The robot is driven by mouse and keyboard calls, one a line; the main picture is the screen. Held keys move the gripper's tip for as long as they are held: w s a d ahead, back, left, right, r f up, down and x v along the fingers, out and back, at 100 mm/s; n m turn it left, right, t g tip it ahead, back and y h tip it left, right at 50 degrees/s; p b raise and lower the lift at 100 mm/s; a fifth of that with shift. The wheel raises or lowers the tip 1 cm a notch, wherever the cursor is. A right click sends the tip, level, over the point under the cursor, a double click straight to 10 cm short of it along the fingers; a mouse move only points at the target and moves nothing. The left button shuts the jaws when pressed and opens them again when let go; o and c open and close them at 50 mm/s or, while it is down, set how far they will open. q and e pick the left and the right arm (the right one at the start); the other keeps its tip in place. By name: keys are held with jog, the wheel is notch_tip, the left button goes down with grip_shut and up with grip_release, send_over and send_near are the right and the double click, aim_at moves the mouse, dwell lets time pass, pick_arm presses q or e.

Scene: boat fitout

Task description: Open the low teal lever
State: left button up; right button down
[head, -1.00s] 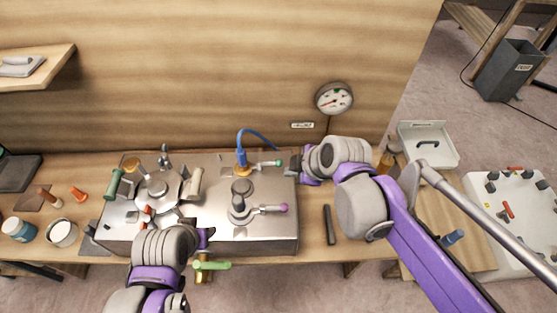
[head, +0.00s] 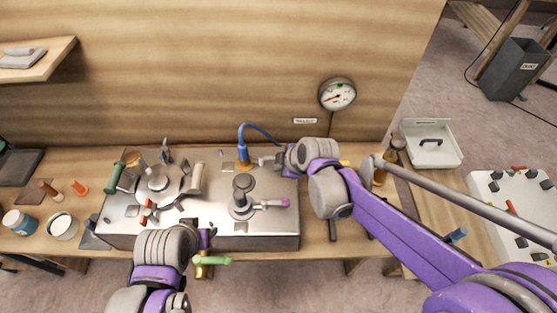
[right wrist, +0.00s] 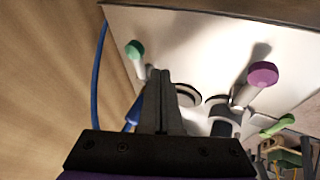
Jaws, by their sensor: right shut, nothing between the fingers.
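The teal lever shows in the right wrist view as a round teal knob (right wrist: 135,48) on a pale stem, just left of my fingertips. In the head view my right gripper (head: 264,160) covers its tip beside the blue hose. In the right wrist view my right gripper (right wrist: 160,73) is shut with nothing between its fingers. The fingertips look close to the stem, but I cannot tell whether they touch it. My left gripper (head: 207,238) is at the front edge of the metal panel (head: 270,228); its fingers are too small to read.
A blue hose (head: 258,132) arches behind the teal lever. A purple-tipped lever (head: 272,203) lies in front, also seen in the wrist view (right wrist: 262,75). A green lever (head: 212,260) is below the panel's front edge. A gauge (head: 337,94) hangs on the wall.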

jog(key=shift+w+f, duration=0.15)
jog(key=shift+w, duration=1.05)
